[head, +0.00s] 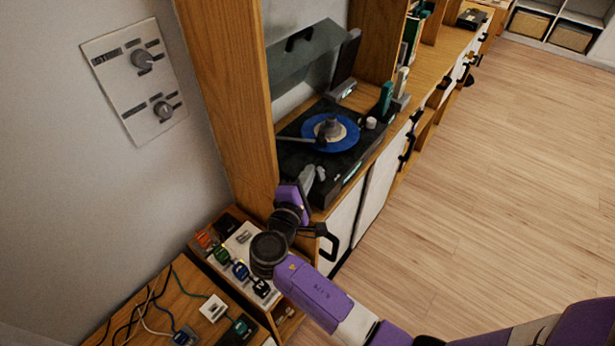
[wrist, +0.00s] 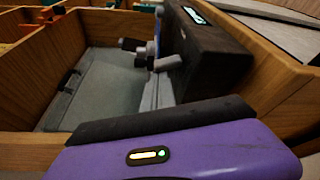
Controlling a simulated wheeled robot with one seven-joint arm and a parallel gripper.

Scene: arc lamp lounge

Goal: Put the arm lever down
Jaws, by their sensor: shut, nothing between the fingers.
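The turntable (head: 345,165) is a dark box in the wooden wall unit, with a blue record (head: 345,138) on it. A dark tonearm (head: 300,140) reaches from the deck's left side over the record's edge. I cannot make out the arm lever for certain. My gripper (head: 313,175) has its grey fingers together and empty, at the near left corner of the deck. In the wrist view the fingers (wrist: 156,90) point towards the dark side of the turntable (wrist: 215,60), where small dark parts (wrist: 132,45) stand out; whether they touch is unclear.
The clear lid (head: 300,55) is raised behind the deck. Wooden uprights (head: 225,90) flank the niche. A wall panel with knobs (head: 135,80) is at left. Small coloured devices (head: 240,270) and cables lie on low surfaces nearby. The floor (head: 480,200) at right is clear.

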